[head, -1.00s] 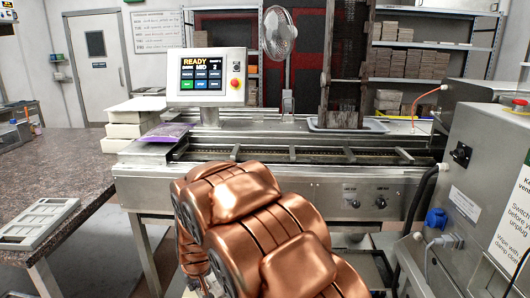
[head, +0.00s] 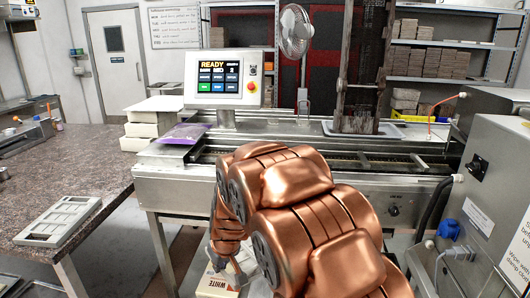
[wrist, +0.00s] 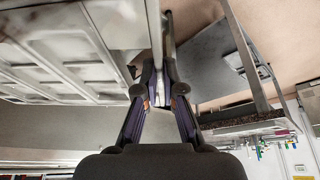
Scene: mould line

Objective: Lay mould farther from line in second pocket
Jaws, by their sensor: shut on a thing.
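My gripper (wrist: 158,98) is shut on a thin pale piece, which I take to be the mould (wrist: 158,84); only its narrow edge shows between the fingertips. In the head view my copper-coloured arm hides most of the gripper and its load. A pale grey tray with several rectangular pockets (head: 62,219) lies on the speckled bench at the left, well apart from my arm. The steel line (head: 180,178) runs across behind my arm. I cannot make out another mould.
The speckled bench (head: 90,165) is largely bare around the tray. A control panel reading READY (head: 222,80) stands on the line. A grey cabinet (head: 500,180) stands close at right. A carton marked WHITE (head: 218,285) is below my arm.

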